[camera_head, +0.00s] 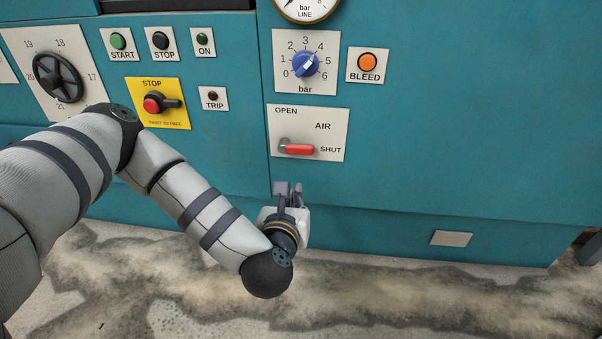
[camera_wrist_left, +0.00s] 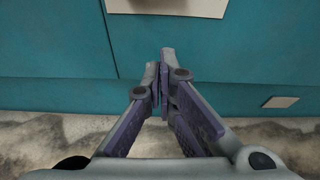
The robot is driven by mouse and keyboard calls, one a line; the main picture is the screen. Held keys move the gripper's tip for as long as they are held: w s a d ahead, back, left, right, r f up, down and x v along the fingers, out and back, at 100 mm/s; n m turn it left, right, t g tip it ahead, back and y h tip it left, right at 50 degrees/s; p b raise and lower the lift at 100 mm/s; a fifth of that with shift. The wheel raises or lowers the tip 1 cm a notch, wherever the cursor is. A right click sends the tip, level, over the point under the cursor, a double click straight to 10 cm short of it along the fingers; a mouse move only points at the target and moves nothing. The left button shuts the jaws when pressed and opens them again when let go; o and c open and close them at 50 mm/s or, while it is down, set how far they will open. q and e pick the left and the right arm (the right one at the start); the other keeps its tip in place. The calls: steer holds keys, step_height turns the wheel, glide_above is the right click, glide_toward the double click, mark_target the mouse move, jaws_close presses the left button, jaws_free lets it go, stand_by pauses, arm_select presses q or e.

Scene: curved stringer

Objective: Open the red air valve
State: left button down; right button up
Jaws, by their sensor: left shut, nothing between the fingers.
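The red air valve lever (camera_head: 299,149) is on a white plate (camera_head: 322,122) marked OPEN, AIR and SHUT. The lever lies horizontally, its red handle pointing right toward the word SHUT. My left gripper (camera_head: 288,188) is shut and empty, below the valve plate and apart from the lever. In the left wrist view its fingers (camera_wrist_left: 163,75) meet in front of the teal panel, and the lower edge of a pale plate (camera_wrist_left: 165,8) shows at the top. The lever is not visible in that view. My right gripper is not in view.
Above the valve are a blue bar knob (camera_head: 306,65) and an orange BLEED button (camera_head: 367,62). To the left are a red STOP button (camera_head: 153,104) on a yellow plate and a black handwheel (camera_head: 58,77). The teal panel right of the valve (camera_head: 450,140) is clear.

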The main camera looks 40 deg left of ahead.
mark_target(296, 147)
arm_select(q)
steer(key=b+x, duration=0.3)
steer(key=x, duration=0.6)
steer(key=shift+w+a, duration=0.15)
steer(key=shift+w, duration=0.2)
step_height(296, 147, up, 3)
steer(key=shift+s+f, duration=0.1)
steer(key=shift+s, duration=0.05)
steer(key=shift+r, duration=0.45)
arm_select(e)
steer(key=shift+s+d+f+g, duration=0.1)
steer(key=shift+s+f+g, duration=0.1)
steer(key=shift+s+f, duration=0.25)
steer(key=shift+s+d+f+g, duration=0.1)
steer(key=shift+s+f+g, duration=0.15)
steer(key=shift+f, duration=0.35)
